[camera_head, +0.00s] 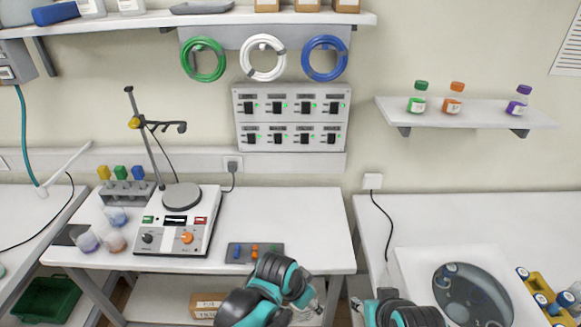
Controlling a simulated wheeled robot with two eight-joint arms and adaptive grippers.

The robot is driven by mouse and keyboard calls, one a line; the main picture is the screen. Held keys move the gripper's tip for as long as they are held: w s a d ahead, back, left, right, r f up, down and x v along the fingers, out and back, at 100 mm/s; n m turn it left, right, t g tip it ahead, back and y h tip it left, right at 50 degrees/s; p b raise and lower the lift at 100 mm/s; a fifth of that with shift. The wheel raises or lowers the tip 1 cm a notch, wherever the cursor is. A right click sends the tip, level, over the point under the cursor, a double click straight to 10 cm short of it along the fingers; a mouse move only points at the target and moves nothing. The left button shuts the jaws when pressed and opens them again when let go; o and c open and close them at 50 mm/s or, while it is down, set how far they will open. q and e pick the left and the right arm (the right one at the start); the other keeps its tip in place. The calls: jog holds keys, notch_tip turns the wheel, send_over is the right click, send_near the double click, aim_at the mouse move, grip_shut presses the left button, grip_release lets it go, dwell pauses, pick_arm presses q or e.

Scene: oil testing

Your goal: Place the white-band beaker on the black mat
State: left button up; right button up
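Three small clear beakers stand close together at the left end of the middle table: one with bluish contents (116,217), one purplish (88,241) and one pinkish (115,241). Their band colours are too small to tell. A dark mat (66,235) lies at the table's left edge, partly behind the purplish beaker. My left arm reaches in at the bottom centre, in front of the table. Its gripper (308,294) is low by the front edge, with something clear beside it; its fingers are not clear. My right arm shows at the bottom; its gripper is not clearly visible.
A hotplate stirrer (179,232) with a stand is right of the beakers. A dark tray (278,252) of coloured pieces lies near the front edge. A rack (128,192) stands behind. The table's right part is clear. A round-chambered device (470,292) stands right.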

pick_arm(q)
jog(key=w+a+f+n+y+b, duration=0.1)
jog(key=a+f+n+b, duration=0.1)
jog(key=a, duration=0.5)
jog(key=w+a+f+n+t+y+b, duration=0.1)
jog(key=w+a+f+n+b, duration=0.1)
jog(key=a+f+n, duration=0.2)
jog(key=w+a+f+n+y+b, duration=0.1)
jog(key=w+a+f+n+b, duration=0.1)
jog(key=a+f, duration=0.5)
jog(key=a+n, duration=0.1)
jog(key=a, duration=0.3)
jog(key=shift+w, duration=0.15)
pick_arm(e)
notch_tip(320, 180, down, 6)
jog(key=shift+s+f, duration=0.25)
jog(key=shift+c, duration=0.7)
